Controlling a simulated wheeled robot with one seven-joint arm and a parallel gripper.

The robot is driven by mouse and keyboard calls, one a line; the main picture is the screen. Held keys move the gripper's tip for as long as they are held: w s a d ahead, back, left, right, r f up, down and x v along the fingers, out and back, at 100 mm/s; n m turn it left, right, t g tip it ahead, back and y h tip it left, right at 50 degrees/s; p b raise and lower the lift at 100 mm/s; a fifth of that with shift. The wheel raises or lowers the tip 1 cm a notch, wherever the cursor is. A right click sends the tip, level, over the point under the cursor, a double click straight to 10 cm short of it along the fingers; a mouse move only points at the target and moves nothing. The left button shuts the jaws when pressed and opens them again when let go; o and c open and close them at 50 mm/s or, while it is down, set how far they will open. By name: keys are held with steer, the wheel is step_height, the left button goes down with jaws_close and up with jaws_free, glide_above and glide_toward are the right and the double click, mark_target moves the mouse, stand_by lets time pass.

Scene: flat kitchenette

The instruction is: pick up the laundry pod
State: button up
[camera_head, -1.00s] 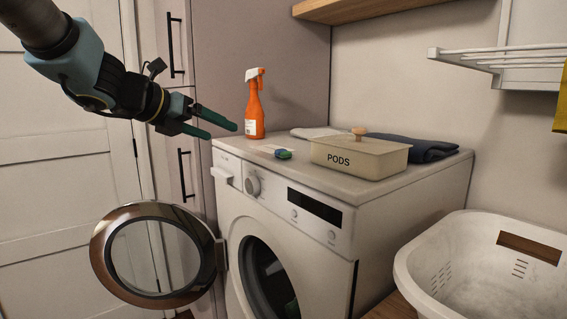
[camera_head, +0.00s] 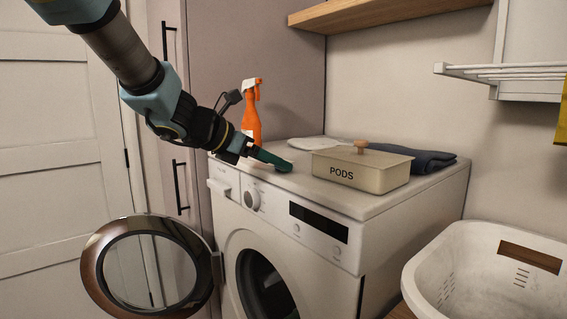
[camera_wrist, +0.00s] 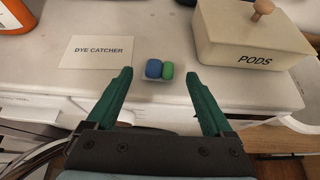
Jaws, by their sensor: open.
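The laundry pod (camera_wrist: 154,69) is a small blue and green capsule lying on the white washing machine top (camera_wrist: 221,89) in the wrist view. My gripper (camera_wrist: 157,76) is open, its two green fingers apart on the left and right of the pod, with nothing held. The pod shows beyond and between the fingertips; I cannot tell the exact gap in depth. In the head view my gripper (camera_head: 284,166) reaches down over the machine top from the left, and its fingers hide the pod there.
A cream PODS box (camera_head: 362,168) with a wooden knob stands right of the pod. A DYE CATCHER card (camera_wrist: 95,51) lies left of it. An orange spray bottle (camera_head: 251,122) stands behind my gripper. The round machine door (camera_head: 150,268) hangs open; a white basket (camera_head: 470,285) is at right.

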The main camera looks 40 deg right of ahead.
steer(key=shift+x, duration=0.95)
steer(key=c, duration=0.9)
